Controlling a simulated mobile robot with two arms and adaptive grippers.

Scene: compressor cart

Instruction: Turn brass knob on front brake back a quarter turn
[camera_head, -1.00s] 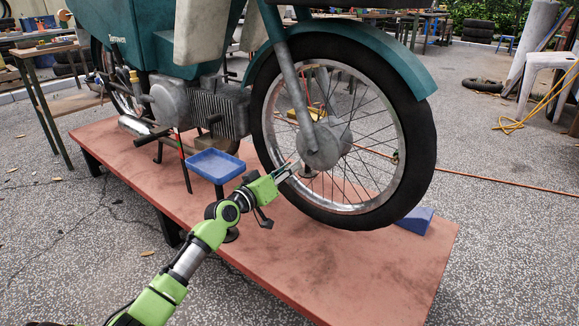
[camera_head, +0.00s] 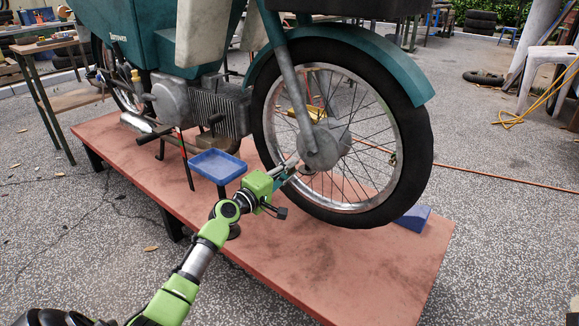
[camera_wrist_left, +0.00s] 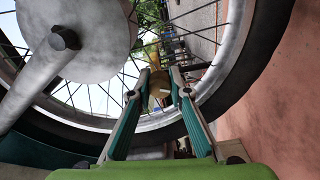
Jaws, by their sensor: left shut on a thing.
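The front brake (camera_head: 323,147) is a round grey drum at the hub of the motorcycle's front wheel. It fills the upper left of the left wrist view (camera_wrist_left: 85,35). My left gripper (camera_head: 295,166) reaches up to the lower left of the drum from the front. In the left wrist view, the fingertips (camera_wrist_left: 159,90) are closed in on a small brass knob (camera_wrist_left: 159,86), one finger on each side. In the head view the knob is hidden or too small to make out. My right gripper is in neither view.
The motorcycle stands on a red platform (camera_head: 330,262). A blue tray (camera_head: 217,167) stands just left of my left gripper. Wheel spokes and the black tyre (camera_head: 420,150) surround the drum. A blue wedge (camera_head: 414,218) sits by the tyre. The platform's front right is clear.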

